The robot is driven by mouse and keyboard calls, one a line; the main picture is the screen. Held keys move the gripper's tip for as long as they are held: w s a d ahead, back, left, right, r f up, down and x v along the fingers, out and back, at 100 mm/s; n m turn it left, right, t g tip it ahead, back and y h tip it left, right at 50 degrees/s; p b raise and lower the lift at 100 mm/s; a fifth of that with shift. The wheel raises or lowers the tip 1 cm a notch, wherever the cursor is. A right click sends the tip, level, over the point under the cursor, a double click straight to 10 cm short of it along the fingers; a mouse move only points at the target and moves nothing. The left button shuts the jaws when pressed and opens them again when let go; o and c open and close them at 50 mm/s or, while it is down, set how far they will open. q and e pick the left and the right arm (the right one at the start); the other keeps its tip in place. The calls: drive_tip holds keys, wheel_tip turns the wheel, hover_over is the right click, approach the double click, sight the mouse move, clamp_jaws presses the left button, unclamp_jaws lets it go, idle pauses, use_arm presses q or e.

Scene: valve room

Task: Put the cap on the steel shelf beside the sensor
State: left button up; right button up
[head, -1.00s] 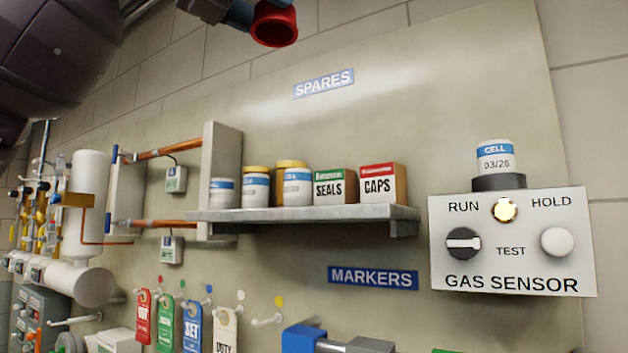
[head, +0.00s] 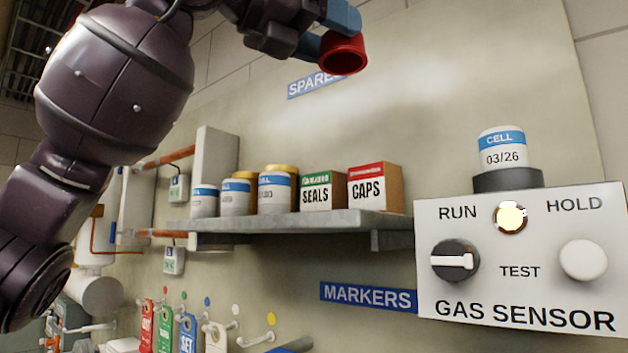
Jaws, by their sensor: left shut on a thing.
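My left gripper (head: 330,45) is shut on a red cap (head: 345,56), a hollow round cup shape, at the top of the head view. It holds the cap in the air, in the picture above the shelf and partly over the SPARES sign. The steel shelf (head: 290,222) is on the wall in the middle. The gas sensor (head: 520,258) is a white panel at the right, with a white cell (head: 503,148) in the dark socket on top. Its knob (head: 455,261) points sideways, and a lamp on it glows. My right gripper is not in view.
On the shelf stand several white jars (head: 278,192), a SEALS box (head: 323,191) and a CAPS box (head: 374,187). A short bare stretch of shelf shows at its right end. Hanging tags (head: 188,333) and a MARKERS sign (head: 368,297) are below.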

use_arm(q)
wheel_tip(320, 180, down, 18)
drive_tip(key=shift+a+r+p, duration=0.1)
drive_tip(key=shift+r+p, duration=0.05)
drive_tip(key=shift+p, duration=0.45)
drive_tip(key=shift+f+b, duration=0.35)
drive_tip(key=shift+b, duration=0.05)
drive_tip(key=o, duration=0.9)
drive_tip(key=shift+r, duration=0.1)
